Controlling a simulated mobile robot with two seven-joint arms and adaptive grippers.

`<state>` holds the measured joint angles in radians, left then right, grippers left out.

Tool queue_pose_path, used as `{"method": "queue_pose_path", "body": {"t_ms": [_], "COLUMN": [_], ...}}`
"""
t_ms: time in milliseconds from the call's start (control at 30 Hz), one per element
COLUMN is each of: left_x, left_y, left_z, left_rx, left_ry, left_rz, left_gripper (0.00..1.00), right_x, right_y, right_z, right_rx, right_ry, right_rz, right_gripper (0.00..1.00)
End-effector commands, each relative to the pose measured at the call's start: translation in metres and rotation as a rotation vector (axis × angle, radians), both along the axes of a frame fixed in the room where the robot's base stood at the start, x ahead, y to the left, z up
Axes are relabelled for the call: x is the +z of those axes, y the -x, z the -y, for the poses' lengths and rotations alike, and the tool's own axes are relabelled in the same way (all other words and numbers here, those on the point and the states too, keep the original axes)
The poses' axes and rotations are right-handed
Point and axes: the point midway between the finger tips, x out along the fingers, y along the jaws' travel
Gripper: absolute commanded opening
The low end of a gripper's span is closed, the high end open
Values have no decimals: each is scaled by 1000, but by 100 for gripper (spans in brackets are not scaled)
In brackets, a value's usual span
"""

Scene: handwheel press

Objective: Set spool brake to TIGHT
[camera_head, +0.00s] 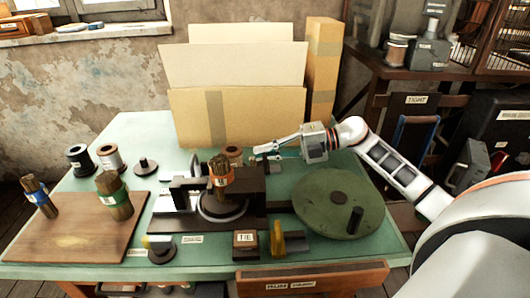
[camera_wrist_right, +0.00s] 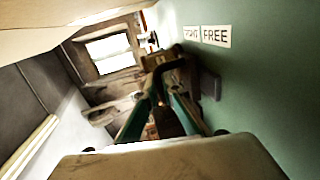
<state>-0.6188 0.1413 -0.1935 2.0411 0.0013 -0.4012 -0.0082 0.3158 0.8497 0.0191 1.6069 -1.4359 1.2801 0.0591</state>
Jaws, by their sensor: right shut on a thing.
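The spool brake is a dark lever (camera_wrist_right: 168,62) beside two table labels, FREE (camera_wrist_right: 216,36) and one partly blurred that seems to read TIGHT (camera_wrist_right: 191,33). My right gripper (camera_head: 262,150) reaches in from the right behind the press. In the right wrist view its fingers (camera_wrist_right: 158,88) close around the dark lever. The lever's exact setting is hard to tell. In the head view the fingers and the small dark brake base (camera_head: 266,163) overlap, and a brown spool (camera_head: 232,152) sits just left of them. My left gripper does not show.
The press (camera_head: 250,185) holds a brown bundle (camera_head: 221,172) in front of the gripper. A green handwheel (camera_head: 318,205) lies at right. Cardboard panels (camera_head: 240,105) stand close behind. A wooden board (camera_head: 75,230) with bundles lies at left.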

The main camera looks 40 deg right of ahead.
Motion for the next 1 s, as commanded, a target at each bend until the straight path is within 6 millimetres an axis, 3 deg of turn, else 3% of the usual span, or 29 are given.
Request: {"method": "queue_pose_path", "body": {"t_ms": [300, 467, 533, 867, 1000], "left_x": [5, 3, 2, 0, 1], "left_y": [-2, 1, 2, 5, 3], "left_z": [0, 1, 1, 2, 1], "left_rx": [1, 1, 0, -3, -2], "left_ry": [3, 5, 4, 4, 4], "left_rz": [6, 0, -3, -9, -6], "left_gripper": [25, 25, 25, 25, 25], "right_x": [0, 0, 0, 0, 1], "right_y": [-12, -12, -12, -11, -6], "right_z": [-20, -20, -20, -18, -9], "right_rx": [1, 2, 2, 1, 0], "right_ry": [1, 0, -1, 0, 1], "right_rz": [2, 1, 1, 1, -2], "right_gripper": [0, 0, 14, 14, 14]}}
